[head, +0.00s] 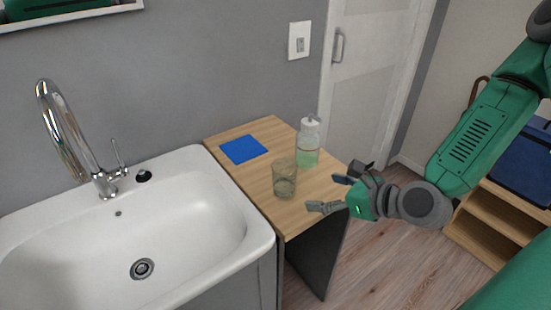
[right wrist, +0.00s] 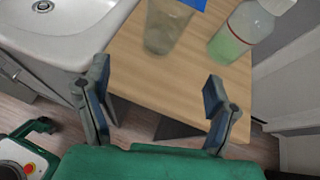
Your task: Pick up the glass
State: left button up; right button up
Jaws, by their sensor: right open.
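The clear glass (head: 284,180) stands upright on the small wooden table (head: 262,185) right of the sink. My right gripper (head: 332,193) is open and empty, just right of the glass near the table's front right edge. In the right wrist view the glass (right wrist: 166,28) stands ahead of the open fingers (right wrist: 158,100), slightly left of centre, and its upper part runs to the picture's top edge. The fingers do not touch it.
A bottle of green liquid (head: 308,143) stands just behind and right of the glass. A flat blue square (head: 243,149) lies behind it on the left. The white sink (head: 190,210) with a tall tap (head: 75,140) borders the table on the left.

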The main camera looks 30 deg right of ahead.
aim_at(294, 185)
jog(key=w+b, duration=0.1)
jog(key=b, duration=0.1)
jog(key=w+f+b, duration=0.1)
jog(key=b, duration=0.2)
jog(key=shift+w+m, duration=0.2)
jog(key=shift+m, duration=0.2)
jog(key=b+x, duration=0.1)
jog(key=x, duration=0.4)
jog(key=shift+w+a+r+b, duration=0.1)
jog(key=shift+w+a+b, duration=0.05)
jog(key=shift+w+b, duration=0.15)
jog(key=shift+w+a, duration=0.15)
jog(key=shift+w, duration=0.1)
jog(key=x, duration=0.4)
jog(key=shift+f+b, duration=0.35)
jog(key=shift+w+a+f, duration=0.1)
jog(key=shift+w+a, duration=0.1)
jog(key=shift+w, duration=0.2)
jog(key=c, duration=1.4)
